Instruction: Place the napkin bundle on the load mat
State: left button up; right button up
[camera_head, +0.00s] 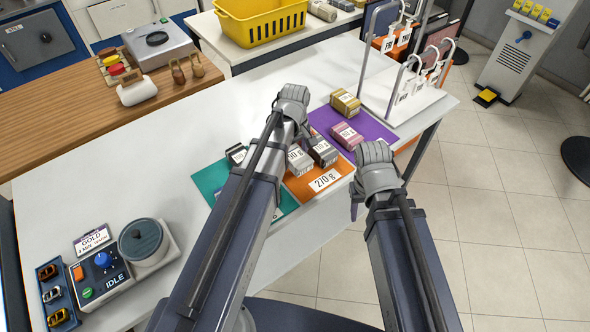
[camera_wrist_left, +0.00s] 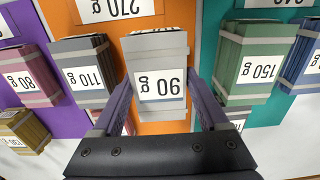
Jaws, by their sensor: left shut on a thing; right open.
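My left gripper (camera_head: 296,140) is shut on a pale grey bundle labelled 90 g (camera_wrist_left: 160,75), with one finger on each side of it. The bundle also shows in the head view (camera_head: 299,160), over the orange mat (camera_head: 297,190) that carries a 270 g card (camera_head: 324,181). I cannot tell whether its underside touches the mat. A dark grey 110 g bundle (camera_wrist_left: 84,70) stands beside it, near the orange and purple border. No label here names a napkin bundle or a load mat. My right gripper (camera_head: 360,198) is open near the table's front edge.
A green 150 g bundle (camera_wrist_left: 248,68) is on the teal mat (camera_head: 210,182). A white hanger rack (camera_head: 410,90) stands right. The white table's left middle is clear.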

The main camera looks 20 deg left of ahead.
pick_arm(q)
jog(key=shift+f, duration=0.2)
notch_tip(320, 180, down, 4)
jog(key=b, duration=0.3)
jog(key=shift+r, duration=0.15)
jog(key=shift+b, duration=0.35)
jog(key=shift+f, duration=0.2)
jog(key=o, duration=1.3)
jog(key=shift+r, duration=0.1)
